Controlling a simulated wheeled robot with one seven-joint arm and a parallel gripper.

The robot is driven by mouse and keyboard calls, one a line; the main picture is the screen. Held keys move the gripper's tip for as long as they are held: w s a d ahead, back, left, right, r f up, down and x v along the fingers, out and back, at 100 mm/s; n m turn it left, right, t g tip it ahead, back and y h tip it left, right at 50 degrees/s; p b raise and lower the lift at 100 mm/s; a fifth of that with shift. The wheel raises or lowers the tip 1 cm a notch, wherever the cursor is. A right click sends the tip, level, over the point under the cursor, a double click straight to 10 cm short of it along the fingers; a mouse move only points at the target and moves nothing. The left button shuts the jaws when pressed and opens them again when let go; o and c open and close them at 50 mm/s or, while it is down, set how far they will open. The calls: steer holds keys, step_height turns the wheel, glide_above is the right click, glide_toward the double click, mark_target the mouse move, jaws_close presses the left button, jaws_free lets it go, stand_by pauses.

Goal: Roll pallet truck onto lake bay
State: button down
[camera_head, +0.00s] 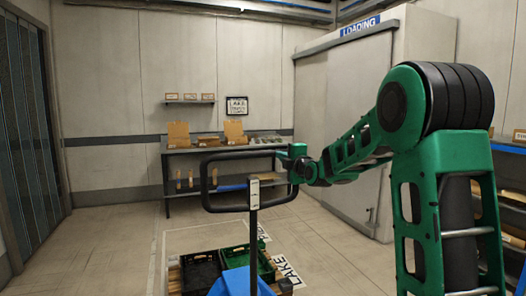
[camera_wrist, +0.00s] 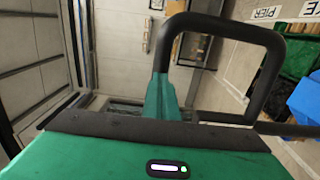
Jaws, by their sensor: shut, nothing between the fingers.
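The pallet truck's black loop handle (camera_head: 230,153) stands upright on a dark post in the head view, above a blue body (camera_head: 235,283). The handle also fills the upper right of the wrist view (camera_wrist: 278,75). My gripper (camera_head: 291,158) is at the handle's right side; its teal fingers (camera_wrist: 160,98) are shut and empty. I cannot tell whether they touch the bar. The LAKE floor label (camera_head: 286,272) lies right of the truck, partly covered. A black crate (camera_head: 200,271) and a green crate (camera_head: 262,264) sit on a wooden pallet behind the truck's blue body.
A workbench (camera_head: 225,148) with cardboard boxes stands along the back wall. A large sliding door (camera_head: 343,120) under a LOADING sign (camera_head: 361,27) is at the back right. A second floor label (camera_head: 262,232) lies beyond the crates. The floor at left (camera_head: 100,245) is clear.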

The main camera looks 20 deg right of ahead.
steer(key=shift+w, duration=0.8)
steer(key=shift+w, duration=0.1)
steer(key=shift+w, duration=0.65)
steer(key=shift+w+r, duration=0.1)
steer(key=shift+w, duration=3.1)
steer(key=s, duration=1)
